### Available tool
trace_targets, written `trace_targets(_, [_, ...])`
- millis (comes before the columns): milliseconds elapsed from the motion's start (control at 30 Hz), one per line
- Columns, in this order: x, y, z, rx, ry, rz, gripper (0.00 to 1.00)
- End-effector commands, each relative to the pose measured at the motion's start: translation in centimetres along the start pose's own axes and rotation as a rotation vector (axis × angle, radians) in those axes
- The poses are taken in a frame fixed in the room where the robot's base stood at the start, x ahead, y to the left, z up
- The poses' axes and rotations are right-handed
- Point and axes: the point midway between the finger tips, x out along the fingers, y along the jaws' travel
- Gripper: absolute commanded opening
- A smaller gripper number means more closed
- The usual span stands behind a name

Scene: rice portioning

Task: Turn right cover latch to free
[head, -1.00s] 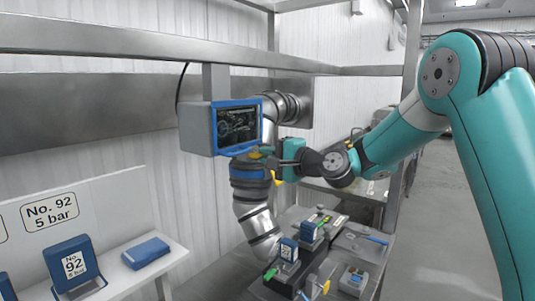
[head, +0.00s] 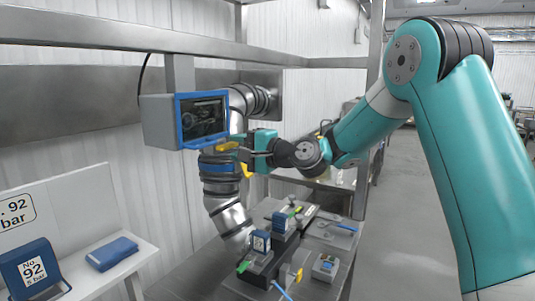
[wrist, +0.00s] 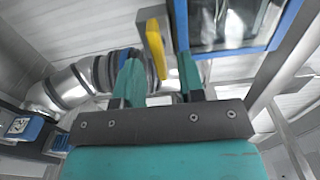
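A yellow latch handle (wrist: 153,48) shows in the wrist view between the two teal fingers of my gripper (wrist: 155,45), near the lower corner of the blue-framed screen. In the head view my gripper (head: 244,152) is at the lower right of that screen (head: 203,118), close to a yellow latch piece (head: 228,146). A second yellow piece (head: 246,170) sits just below, beside the pipe. The fingers are apart, with nothing visibly clamped. I cannot tell whether a finger touches the handle. The latch's pivot is hidden.
A bent silver pipe (head: 228,215) with dark and blue collars runs beside the screen. Below is a bench (head: 325,262) with blue blocks and small tools. A white shelf (head: 145,262) with blue No. 92 parts stands at left. Open floor lies at right.

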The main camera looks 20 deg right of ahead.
Motion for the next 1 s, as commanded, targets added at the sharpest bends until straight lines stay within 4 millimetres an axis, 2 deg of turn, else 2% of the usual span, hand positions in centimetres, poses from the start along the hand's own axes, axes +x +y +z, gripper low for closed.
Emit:
trace_targets(100, [-2.3,0.6,-0.1,0.001,0.005,-0.001,0.36])
trace_targets(400, [-10.1,0.6,-0.2,-0.001,0.008,-0.002,0.36])
trace_targets(600, [-14.2,0.5,-0.1,0.001,0.007,-0.001,0.36])
trace_targets(800, [-16.2,0.2,-0.1,0.001,0.004,-0.002,0.36])
trace_targets(1000, [-16.4,0.1,0.0,0.002,0.001,-0.001,0.36])
